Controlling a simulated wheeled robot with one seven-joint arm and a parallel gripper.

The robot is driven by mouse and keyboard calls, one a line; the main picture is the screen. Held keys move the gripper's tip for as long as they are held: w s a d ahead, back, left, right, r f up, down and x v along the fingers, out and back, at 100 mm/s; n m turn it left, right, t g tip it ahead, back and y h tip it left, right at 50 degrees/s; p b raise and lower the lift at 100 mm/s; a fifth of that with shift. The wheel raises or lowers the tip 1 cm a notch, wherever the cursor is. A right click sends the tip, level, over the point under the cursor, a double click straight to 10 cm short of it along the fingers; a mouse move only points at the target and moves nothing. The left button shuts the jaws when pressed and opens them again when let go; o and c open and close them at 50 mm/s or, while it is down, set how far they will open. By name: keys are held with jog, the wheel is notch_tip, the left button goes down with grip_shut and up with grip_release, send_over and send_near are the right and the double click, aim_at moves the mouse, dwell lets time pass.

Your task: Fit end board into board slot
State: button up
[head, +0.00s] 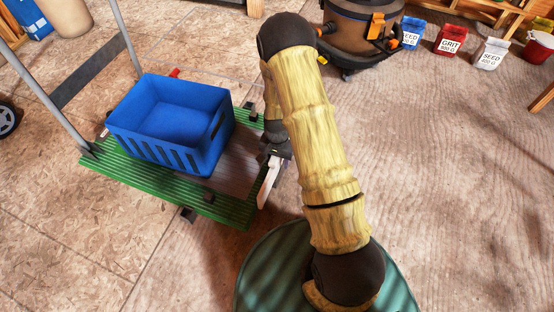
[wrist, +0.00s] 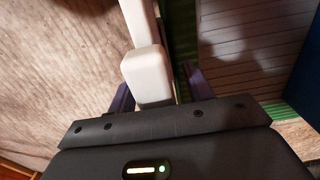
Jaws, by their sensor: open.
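The white end board (head: 269,182) stands on edge along the right end of the green cart deck (head: 175,185). My gripper (head: 275,158) is directly above its far part. In the wrist view, the white board (wrist: 154,72) lies between the two open fingers of my gripper (wrist: 157,88), with a small gap visible on the right side. The board slot cannot be made out; the board and my gripper cover that edge. Whether the board is seated in it cannot be told.
A blue crate (head: 170,120) stands on the deck, left of my gripper. Small dark blocks (head: 208,196) sit at the deck's edges. A shop vacuum (head: 362,30) and seed and grit bags (head: 450,40) stand at the back.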

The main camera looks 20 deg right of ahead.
notch_tip(320, 180, up, 17)
jog(key=p, duration=0.8)
jog(key=shift+p, duration=0.35)
jog(key=s+r+n+t+p, duration=0.1)
jog(key=s+r+n+p, duration=0.5)
jog(key=r, duration=0.9)
jog(key=s+r+n+t+p, duration=0.15)
jog(key=s+r+p, duration=0.25)
jog(key=s+r, duration=0.8)
jog(key=w+r+p, duration=0.1)
jog(key=r+p, duration=1.7)
jog(key=r, duration=0.2)
jog(key=w+r+p, duration=0.2)
jog(key=r+p, duration=1.7)
jog(key=r, duration=0.1)
jog(key=shift+w+r+p, duration=0.15)
jog(key=shift+w+p, duration=0.15)
